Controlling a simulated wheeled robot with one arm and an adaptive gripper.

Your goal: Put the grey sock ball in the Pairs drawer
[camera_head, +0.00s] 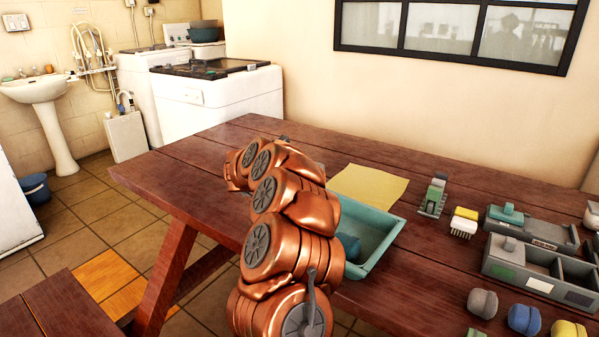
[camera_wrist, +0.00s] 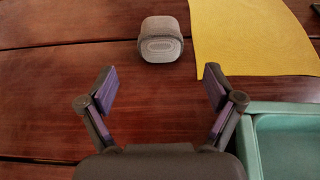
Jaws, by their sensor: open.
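The grey sock ball (camera_head: 482,303) sits on the table at the lower right of the head view, left of a blue ball. Grey drawer units (camera_head: 540,272) stand behind the balls with small coloured label patches; I cannot read which is Pairs. My gripper (camera_wrist: 161,88) is open and empty in the wrist view, above the table. In the head view my arm hides it. A small grey rounded block (camera_wrist: 161,40) with an oval mark stands ahead of the fingers, apart from them; I cannot tell what it is.
A teal tray (camera_head: 392,240) lies beside my arm, with a yellow cloth (camera_head: 368,186) behind it. A blue ball (camera_head: 524,319) and a yellow ball (camera_head: 568,330) lie at the front right. A brush (camera_head: 463,222) and a grey-green item (camera_head: 433,196) stand mid-table. The table's left end is clear.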

